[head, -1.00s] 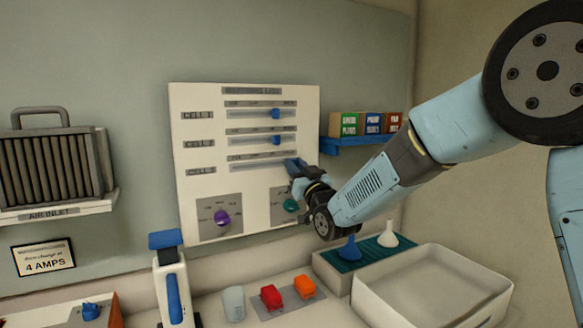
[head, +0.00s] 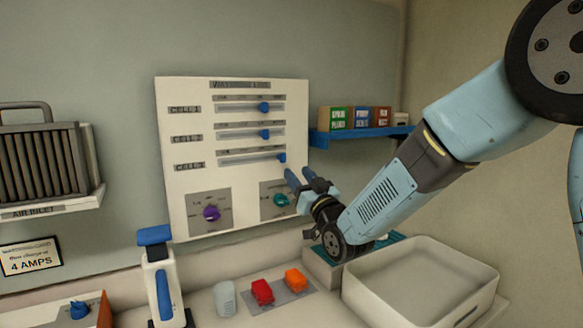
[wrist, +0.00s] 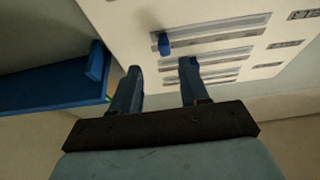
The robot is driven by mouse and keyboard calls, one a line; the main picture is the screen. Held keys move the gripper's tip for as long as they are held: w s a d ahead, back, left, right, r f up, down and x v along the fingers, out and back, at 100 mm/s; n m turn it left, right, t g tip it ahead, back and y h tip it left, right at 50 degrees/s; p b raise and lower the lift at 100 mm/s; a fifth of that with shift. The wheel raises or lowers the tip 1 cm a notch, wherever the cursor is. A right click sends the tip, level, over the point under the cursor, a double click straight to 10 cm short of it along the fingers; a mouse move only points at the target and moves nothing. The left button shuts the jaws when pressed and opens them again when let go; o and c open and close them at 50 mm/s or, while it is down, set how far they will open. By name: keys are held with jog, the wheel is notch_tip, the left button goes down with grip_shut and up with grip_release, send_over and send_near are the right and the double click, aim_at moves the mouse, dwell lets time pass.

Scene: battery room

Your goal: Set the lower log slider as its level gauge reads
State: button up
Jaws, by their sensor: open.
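The log panel (head: 176,100) on the wall carries three horizontal sliders, each with a blue knob. The lower slider's knob (head: 282,157) stands at the right end of its track (head: 240,157). In the wrist view, which sees the panel turned over, a blue knob (wrist: 164,44), apparently this one, stands beyond the fingertips at its track's left end. My gripper (head: 298,174) is open and empty, just below and right of that knob in the head view, apart from it. I cannot make out the level gauge; the panel lettering is too small to read.
A blue shelf (head: 350,137) with small boxes is right of the panel, near my gripper. Purple (head: 211,213) and teal (head: 281,200) dials sit below the sliders. A pale tray (head: 420,275), red (head: 262,292) and orange (head: 295,279) pieces and a cup (head: 225,298) stand on the counter.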

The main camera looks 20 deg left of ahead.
jog(key=v, duration=0.6)
jog(key=shift+d, duration=0.25)
jog(key=shift+f, duration=0.1)
